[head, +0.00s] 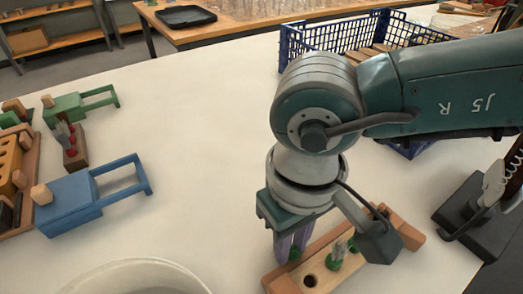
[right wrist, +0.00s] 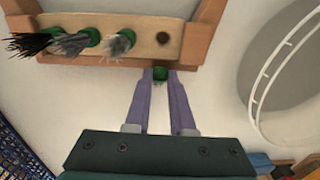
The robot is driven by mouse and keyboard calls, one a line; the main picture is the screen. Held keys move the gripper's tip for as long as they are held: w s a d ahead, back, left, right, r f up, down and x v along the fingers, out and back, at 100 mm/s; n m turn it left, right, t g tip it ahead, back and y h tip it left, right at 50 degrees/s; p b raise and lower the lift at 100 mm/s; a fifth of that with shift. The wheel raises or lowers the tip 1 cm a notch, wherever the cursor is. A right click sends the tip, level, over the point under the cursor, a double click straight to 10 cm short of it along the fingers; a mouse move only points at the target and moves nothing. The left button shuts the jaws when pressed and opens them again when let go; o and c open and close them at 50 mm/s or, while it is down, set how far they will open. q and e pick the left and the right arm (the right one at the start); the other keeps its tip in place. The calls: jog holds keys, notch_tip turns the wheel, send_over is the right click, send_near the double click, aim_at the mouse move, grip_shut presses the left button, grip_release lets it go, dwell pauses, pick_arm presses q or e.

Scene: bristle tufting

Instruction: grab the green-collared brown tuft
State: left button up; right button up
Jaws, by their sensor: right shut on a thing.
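My right gripper (head: 291,250), with purple fingers, is shut on a green-collared tuft (head: 295,254). In the right wrist view the green collar (right wrist: 160,73) sits between the fingertips (right wrist: 160,78); its bristles are hidden, so I cannot tell their colour. The gripper is beside the wooden rack (head: 384,211), off its edge. An empty hole (right wrist: 162,38) shows in the rack near the held tuft. A black tuft (right wrist: 30,43), a dark grey tuft (right wrist: 72,43) and a lighter grey tuft (right wrist: 120,43), all green-collared, stand in the rack. My left gripper is not in view.
A white round bin (head: 135,280) stands at the front. A blue crate (head: 325,38) is behind my right arm. A black device (head: 480,208) stands at right. A blue fixture (head: 70,205), a green fixture (head: 68,108) and a small block of red-collared tufts (head: 73,157) are at left. The table's middle is clear.

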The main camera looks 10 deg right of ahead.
grip_shut()
jog(key=shift+r, duration=0.1)
